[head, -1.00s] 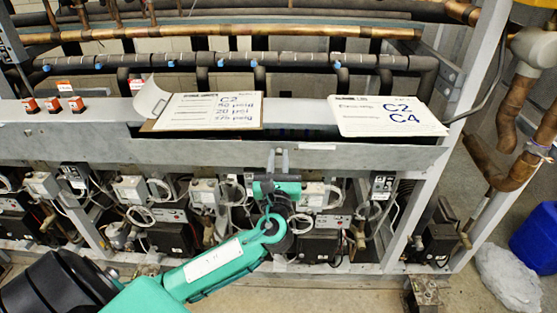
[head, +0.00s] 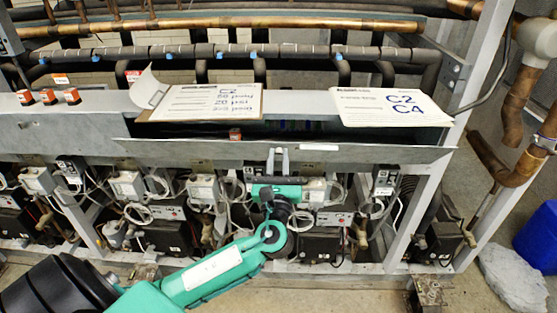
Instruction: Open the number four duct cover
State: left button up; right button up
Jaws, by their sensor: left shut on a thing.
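The duct cover (head: 390,156) is a long grey metal panel along the front of the rack's duct. Its top edge is tipped out towards me, with a dark gap behind it. Coloured wires (head: 300,126) and a small red part (head: 235,134) show inside the gap. My left gripper (head: 277,166) is at the middle of the cover, shut on its small handle (head: 282,158). The green gripper body hangs below the cover and hides part of the handle. I cannot read a number on the cover. My right gripper is not in view.
A clipboard (head: 205,102) and a stack of paper sheets (head: 395,107) marked C2 C4 lie on the ledge above the duct. Red switches (head: 47,96) stand at left. Below are compressors with cables and valves (head: 125,185). A blue container (head: 537,235) stands at right.

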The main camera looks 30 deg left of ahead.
pick_arm(q)
jog(key=b, duration=0.2)
jog(key=s+f+y+b, duration=0.1)
jog(key=b, duration=0.1)
jog(key=shift+s+d+f+t, duration=0.15)
jog(key=shift+d+f+t, duration=0.1)
jog(key=shift+d+t, duration=0.05)
dwell(0.4)
jog(key=o, duration=0.8)
jog(key=shift+s, duration=0.15)
jog(key=shift+a, duration=0.1)
jog(key=shift+f, duration=0.1)
jog(key=shift+s, duration=0.1)
